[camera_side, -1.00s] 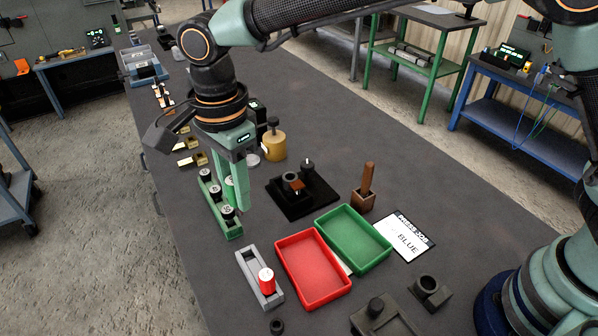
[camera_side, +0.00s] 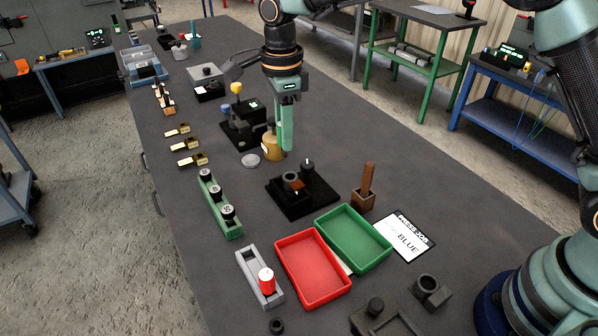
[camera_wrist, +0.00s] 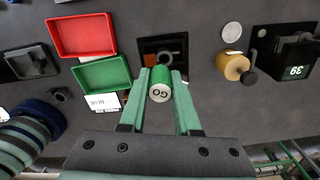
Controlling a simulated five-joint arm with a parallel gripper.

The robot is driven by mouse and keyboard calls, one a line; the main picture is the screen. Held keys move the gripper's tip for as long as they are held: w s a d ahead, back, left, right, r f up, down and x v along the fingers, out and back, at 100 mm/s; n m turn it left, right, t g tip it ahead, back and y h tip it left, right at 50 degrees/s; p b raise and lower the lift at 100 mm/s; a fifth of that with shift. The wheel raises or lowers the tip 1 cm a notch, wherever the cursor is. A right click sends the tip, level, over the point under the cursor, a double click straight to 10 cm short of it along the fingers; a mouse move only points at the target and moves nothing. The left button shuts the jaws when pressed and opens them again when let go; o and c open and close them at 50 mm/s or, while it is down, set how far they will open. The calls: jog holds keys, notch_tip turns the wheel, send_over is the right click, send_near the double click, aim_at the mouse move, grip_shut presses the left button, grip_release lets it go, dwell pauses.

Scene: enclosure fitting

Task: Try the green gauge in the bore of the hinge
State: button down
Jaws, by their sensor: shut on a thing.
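My gripper (camera_side: 285,142) is shut on the green gauge (camera_wrist: 164,77), a green cylinder with a white end marked "GO" in the wrist view. In the side view the fingers mostly hide the gauge. The gripper is above the table, behind the black fixture (camera_side: 285,207) and in front of the brass pot. The fixture holds a dark ring (camera_side: 291,181) with a copper-brown part (camera_side: 299,188), perhaps the hinge; its bore is not clear. The gauge is apart from the fixture. In the wrist view the fingers and gauge partly cover the fixture (camera_wrist: 146,46).
A green rack (camera_side: 234,233) holds black plugs with white tops. A grey rack (camera_side: 246,262) holds a red gauge (camera_side: 267,281). Red (camera_side: 312,268) and green (camera_side: 352,239) trays lie in front. A brass pot (camera_side: 271,153) is close behind my gripper. Small brass pieces (camera_side: 187,145) lie left.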

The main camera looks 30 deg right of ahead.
jog(key=shift+w+d+f+m, duration=0.15)
jog(key=shift+w+d, duration=0.05)
jog(key=shift+d, duration=0.2)
jog(key=shift+w+d+f+m, duration=0.15)
jog(key=shift+d, duration=0.2)
jog(key=shift+f, duration=0.15)
jog(key=shift+f, duration=2.35)
jog(key=shift+f, duration=1.8)
dwell(0.5)
jog(key=shift+r, duration=0.2)
dwell(1.1)
jog(key=shift+r, duration=1.8)
